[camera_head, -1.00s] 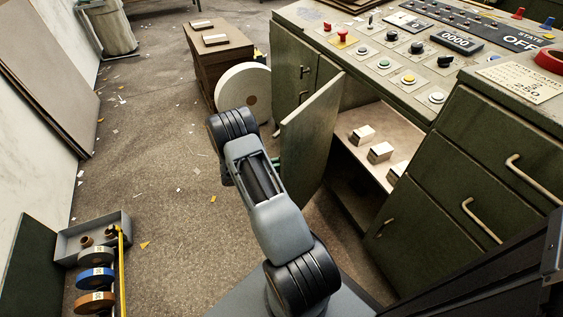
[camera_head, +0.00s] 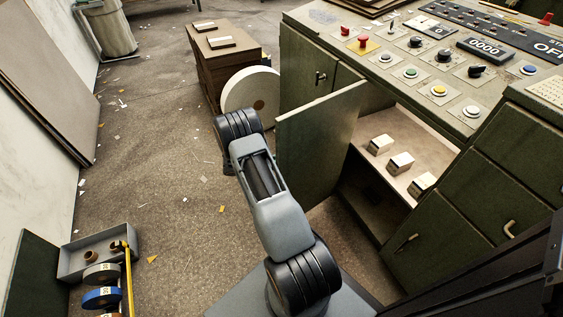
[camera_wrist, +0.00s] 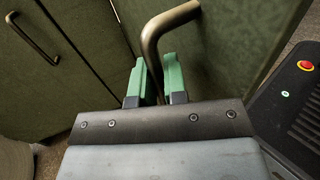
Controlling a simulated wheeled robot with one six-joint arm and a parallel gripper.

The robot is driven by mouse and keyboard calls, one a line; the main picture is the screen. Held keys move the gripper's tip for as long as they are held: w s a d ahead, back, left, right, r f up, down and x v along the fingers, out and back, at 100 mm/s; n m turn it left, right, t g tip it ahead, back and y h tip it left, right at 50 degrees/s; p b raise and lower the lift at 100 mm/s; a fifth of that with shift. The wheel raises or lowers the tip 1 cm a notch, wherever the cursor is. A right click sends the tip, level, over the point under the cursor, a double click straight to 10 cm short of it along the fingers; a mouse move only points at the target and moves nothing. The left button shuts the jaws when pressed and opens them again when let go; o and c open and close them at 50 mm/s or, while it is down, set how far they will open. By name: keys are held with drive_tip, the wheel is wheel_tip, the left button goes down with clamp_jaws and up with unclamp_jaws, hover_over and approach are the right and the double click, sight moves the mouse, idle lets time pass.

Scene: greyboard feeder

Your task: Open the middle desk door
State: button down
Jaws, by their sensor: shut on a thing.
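The middle desk door (camera_head: 318,142) is a green panel that stands swung well out from the control desk (camera_head: 440,75) in the head view. The open cabinet behind it shows a shelf with several small boxes (camera_head: 400,162). In the wrist view the door's bent metal handle (camera_wrist: 166,25) runs down between the green fingertips of my gripper (camera_wrist: 156,82). My gripper is shut on this handle, with the door panel (camera_wrist: 235,50) close behind it. In the head view my arm hides the gripper and the handle.
A closed door with its own handle (camera_wrist: 34,38) is left of my gripper in the wrist view. A white roll (camera_head: 251,92) and a brown stack (camera_head: 224,62) stand beyond the door. A grey tray with rolls (camera_head: 85,257) lies at lower left. The floor (camera_head: 165,190) between is mostly clear.

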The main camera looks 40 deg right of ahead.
drive_tip(key=c, duration=1.2)
unclamp_jaws()
drive_tip(key=shift+a, duration=0.1)
drive_tip(key=p+v, duration=0.2)
drive_tip(key=v, duration=1.1)
drive_tip(key=shift+w+a, duration=0.2)
drive_tip(key=shift+a, duration=0.1)
